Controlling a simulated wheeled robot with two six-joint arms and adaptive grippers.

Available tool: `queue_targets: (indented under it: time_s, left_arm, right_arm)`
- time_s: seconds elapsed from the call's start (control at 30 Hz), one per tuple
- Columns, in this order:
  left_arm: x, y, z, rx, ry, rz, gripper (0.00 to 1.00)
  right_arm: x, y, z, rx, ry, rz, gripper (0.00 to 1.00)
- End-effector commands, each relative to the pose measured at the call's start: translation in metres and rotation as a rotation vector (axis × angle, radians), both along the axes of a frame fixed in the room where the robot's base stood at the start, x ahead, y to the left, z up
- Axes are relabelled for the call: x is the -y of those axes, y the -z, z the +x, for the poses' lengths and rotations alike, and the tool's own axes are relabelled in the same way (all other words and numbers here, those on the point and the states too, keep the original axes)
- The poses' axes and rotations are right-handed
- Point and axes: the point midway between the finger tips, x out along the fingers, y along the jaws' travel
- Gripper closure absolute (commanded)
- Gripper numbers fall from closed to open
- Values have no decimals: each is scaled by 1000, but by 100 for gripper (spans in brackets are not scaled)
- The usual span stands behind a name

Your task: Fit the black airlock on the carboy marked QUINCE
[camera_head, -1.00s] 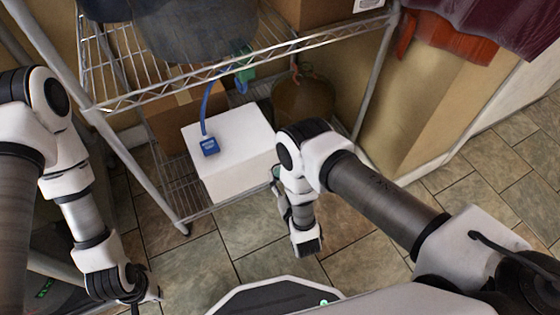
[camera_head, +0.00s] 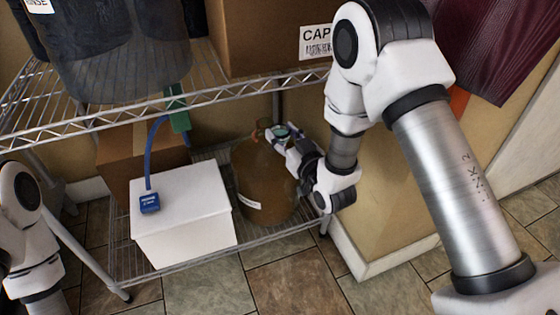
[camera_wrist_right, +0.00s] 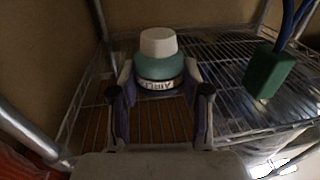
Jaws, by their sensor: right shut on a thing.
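A brown, jug-shaped carboy (camera_head: 262,180) stands on the lower wire shelf. Its white label (camera_head: 250,203) is too small to read. My right gripper (camera_head: 288,137) is beside the carboy's neck, on its right. In the right wrist view my right gripper (camera_wrist_right: 160,105) is shut on a teal airlock (camera_wrist_right: 158,68) with a pale cap and a band reading "AIRLO". The airlock looks teal, not black. It also shows small and partly hidden in the head view (camera_head: 281,131). I cannot tell whether it touches the carboy. My left gripper is out of view.
A green block (camera_head: 179,121) hangs behind. The upper wire shelf (camera_head: 120,117) lies above, bearing a cardboard box (camera_head: 255,40) and a dark container (camera_head: 110,50).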

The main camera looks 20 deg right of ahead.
Motion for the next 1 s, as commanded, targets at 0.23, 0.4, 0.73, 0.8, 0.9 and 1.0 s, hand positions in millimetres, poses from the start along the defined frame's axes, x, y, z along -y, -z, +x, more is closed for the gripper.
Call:
queue_targets:
  time_s: [0.23,0.4,0.73,0.8,0.9,1.0]
  left_arm:
    - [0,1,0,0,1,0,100]
    - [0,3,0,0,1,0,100]
    - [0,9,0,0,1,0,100]
    - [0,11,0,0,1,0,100]
    - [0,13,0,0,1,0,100]
    - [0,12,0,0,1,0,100]
  right_arm:
    - [-1,0,16,1,0,-1,87]
    - [-1,1,33,2,0,-2,87]
    - [-3,2,65,3,0,0,87]
    - [-3,2,71,3,0,0,87]
    - [-3,2,81,3,0,0,87]
    - [-3,3,90,2,0,-2,87]
